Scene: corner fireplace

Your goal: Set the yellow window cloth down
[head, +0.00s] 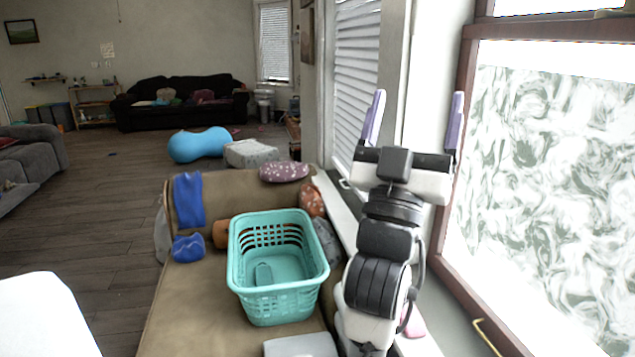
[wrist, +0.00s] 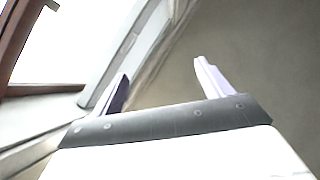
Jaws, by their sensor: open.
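My gripper (head: 417,95) is raised in front of the window wall, fingers pointing up and spread apart. In the wrist view my gripper (wrist: 161,68) has nothing between its two purple fingers. I cannot make out a yellow window cloth for certain in either view. A small tan item (head: 612,13) lies on the window's cross rail at the upper right, partly cut off by the picture edge. I cannot tell whether it is the cloth. A thin yellow bar-like thing (head: 487,337) shows low by the window sill.
A turquoise laundry basket (head: 277,305) stands on the tan sofa (head: 190,310), left of my arm. Blue cloth (head: 188,200) hangs over the sofa's far part. The window frame (head: 462,120) is close on the right. Open wooden floor (head: 100,220) lies to the left.

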